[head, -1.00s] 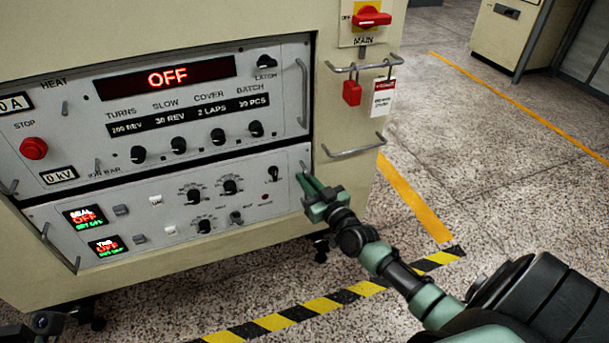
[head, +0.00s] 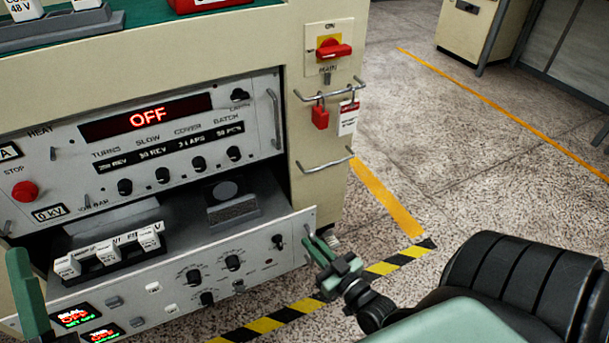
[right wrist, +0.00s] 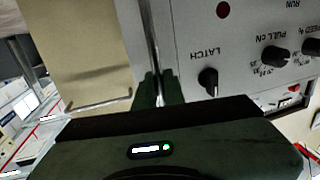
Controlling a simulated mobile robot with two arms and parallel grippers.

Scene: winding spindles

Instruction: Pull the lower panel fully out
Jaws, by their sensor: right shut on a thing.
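The lower panel (head: 215,268) is a grey drawer front with knobs, switches and two small lit displays. It stands well out from the cabinet, and the open tray behind it shows. My right gripper (head: 318,247) is at the panel's right end, shut on its upright handle. In the right wrist view the handle (right wrist: 151,45) runs down between the fingers (right wrist: 154,90), beside the LATCH knob (right wrist: 208,80).
The upper panel (head: 150,150), with a red OFF display, sits in the cabinet above. White modules (head: 108,251) and a dark block (head: 232,208) are in the tray. A red padlock (head: 320,117) and rails hang at right. Floor with striped tape (head: 268,318) is clear ahead.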

